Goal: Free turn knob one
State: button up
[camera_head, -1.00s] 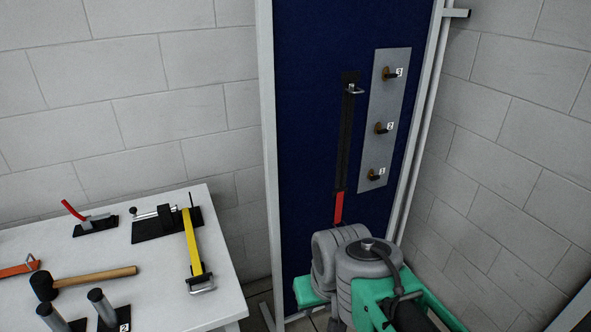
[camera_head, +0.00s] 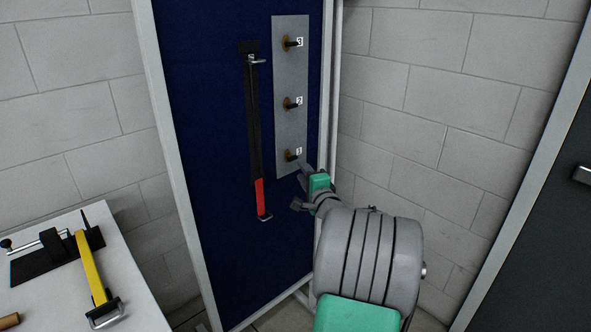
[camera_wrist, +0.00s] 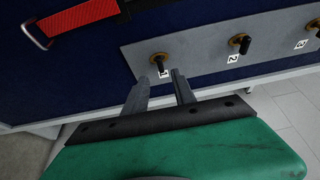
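Knob one (camera_head: 292,155) is a dark handle on a round brass-coloured base, at the bottom of a grey vertical plate (camera_head: 283,114) on the blue panel. A label "1" is beside it. Knob one also shows in the wrist view (camera_wrist: 160,60), just beyond the fingertips and roughly in line with the gap between them. My gripper (camera_head: 300,187) is open and empty, a little below and right of knob one in the head view. In the wrist view my gripper (camera_wrist: 160,77) has its two grey fingers spread apart. Exact distance to the knob is hard to tell.
Knob two (camera_head: 292,103) and knob three (camera_head: 291,42) sit above on the same plate. A black and red strap (camera_head: 254,130) hangs left of the plate. A white table (camera_head: 135,270) with tools stands at lower left. A block wall is at right.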

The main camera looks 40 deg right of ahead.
aim_at(294, 160)
jog(key=x, duration=0.6)
jog(key=shift+w+d+p, duration=0.1)
jog(key=shift+w+p, duration=0.2)
jog(key=shift+w, duration=0.1)
grip_shut()
